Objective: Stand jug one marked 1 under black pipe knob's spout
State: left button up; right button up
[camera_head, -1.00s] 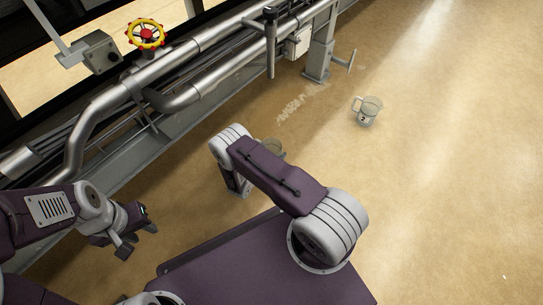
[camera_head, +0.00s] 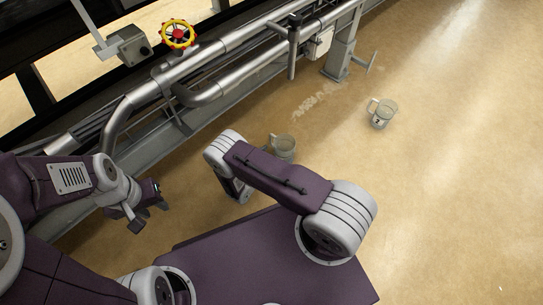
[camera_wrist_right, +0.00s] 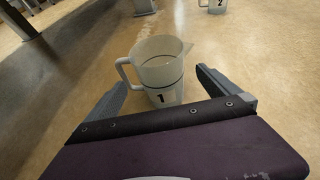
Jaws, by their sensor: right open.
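Jug one (camera_wrist_right: 160,72), a clear jug marked 1, stands upright on the floor in the right wrist view, its handle to the left and lip to the right. In the head view jug one (camera_head: 284,146) is partly hidden behind my right arm. My right gripper (camera_wrist_right: 163,79) is open, with its fingers spread on either side of the jug and no visible grip on it. A vertical pipe with a black knob (camera_head: 294,20) on top stands at the pipe rail; its lower end points down. My left gripper (camera_head: 147,213) is open and empty at the left.
A second jug (camera_head: 381,113), marked 2, stands on the floor to the right. A red and yellow handwheel (camera_head: 178,35) sits above the metal pipes (camera_head: 240,65). A grey post (camera_head: 342,50) stands at the rail. The floor at right is clear.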

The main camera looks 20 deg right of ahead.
jog(key=s+a+r+m+g+y, duration=0.1)
jog(key=s+r+m+g+y, duration=0.1)
jog(key=s+r+m, duration=0.3)
jog(key=s+a+r+m+g+y, duration=0.2)
jog(key=s+r+m+y, duration=0.2)
jog(key=r+m, duration=0.8)
jog(key=s+a+r+m+g+y+p, duration=0.1)
jog(key=s+a+r+m+g+y, duration=0.1)
jog(key=s+r+m+y, duration=0.3)
notch_tip(320, 180, up, 5)
jog(key=m, duration=0.3)
jog(key=shift+s+a, duration=0.15)
jog(key=shift+s, duration=0.15)
jog(key=shift+r, duration=0.1)
